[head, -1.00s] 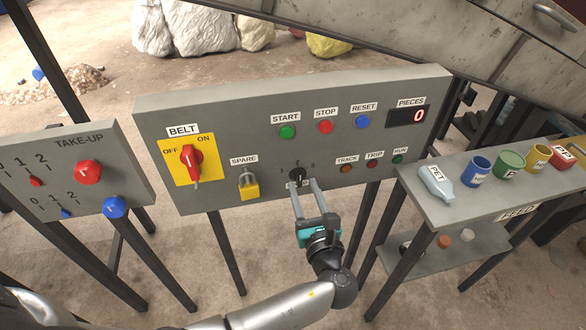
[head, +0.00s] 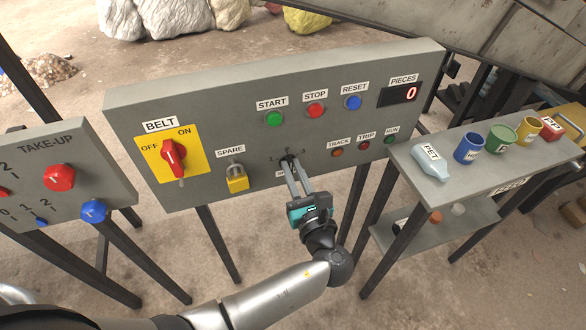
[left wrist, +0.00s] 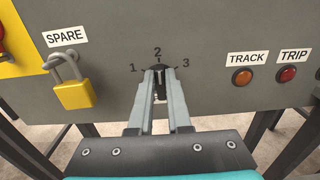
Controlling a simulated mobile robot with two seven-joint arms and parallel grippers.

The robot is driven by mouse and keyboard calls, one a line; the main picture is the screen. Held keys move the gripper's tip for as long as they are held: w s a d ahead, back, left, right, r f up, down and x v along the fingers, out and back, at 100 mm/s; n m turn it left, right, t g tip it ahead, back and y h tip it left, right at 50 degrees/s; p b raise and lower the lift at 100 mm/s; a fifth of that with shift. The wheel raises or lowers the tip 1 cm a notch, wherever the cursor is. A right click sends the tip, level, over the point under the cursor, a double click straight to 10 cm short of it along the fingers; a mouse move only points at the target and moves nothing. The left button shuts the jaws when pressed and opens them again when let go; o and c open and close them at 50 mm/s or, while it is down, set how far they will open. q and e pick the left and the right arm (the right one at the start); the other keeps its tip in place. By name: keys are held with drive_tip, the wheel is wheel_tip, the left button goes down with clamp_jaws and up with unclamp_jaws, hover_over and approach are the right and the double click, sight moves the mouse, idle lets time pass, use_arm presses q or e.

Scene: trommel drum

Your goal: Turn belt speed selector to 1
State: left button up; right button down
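The belt speed selector is a small black knob (left wrist: 158,76) with marks 1, 2 and 3 around it, on the grey control panel (head: 225,120). It also shows in the head view (head: 287,156), low in the middle of the panel. My left gripper (left wrist: 158,85) has its two fingers on either side of the knob, close together, with the dark knob between them. The fingers hide most of the knob, so its pointer is hard to read; it seems roughly upright, towards 2. The label under it is mostly hidden by the fingers. My right gripper is not in view.
A yellow padlock (left wrist: 75,92) under SPARE hangs left of the knob. The red BELT switch (head: 174,155) is farther left. TRACK (left wrist: 243,76) and TRIP (left wrist: 287,74) lamps are at right. A shelf (head: 430,195) with a bottle and cups stands right of the panel.

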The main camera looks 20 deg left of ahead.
use_arm(q)
clamp_jaws()
drive_tip(key=shift+n, duration=0.3)
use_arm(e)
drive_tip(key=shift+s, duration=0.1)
use_arm(q)
drive_tip(key=n+b, duration=0.1)
drive_tip(key=n, duration=0.2)
drive_tip(key=n+b, duration=0.1)
drive_tip(key=n, duration=0.3)
drive_tip(key=a+n+b, duration=0.1)
drive_tip(key=n, duration=0.3)
drive_tip(key=shift+s+f, duration=0.25)
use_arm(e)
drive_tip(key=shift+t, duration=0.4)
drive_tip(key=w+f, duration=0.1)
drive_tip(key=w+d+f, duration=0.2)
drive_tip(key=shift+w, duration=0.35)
use_arm(q)
drive_tip(key=shift+n, duration=0.3)
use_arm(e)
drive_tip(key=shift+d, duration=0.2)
use_arm(q)
drive_tip(key=o, duration=0.5)
unclamp_jaws()
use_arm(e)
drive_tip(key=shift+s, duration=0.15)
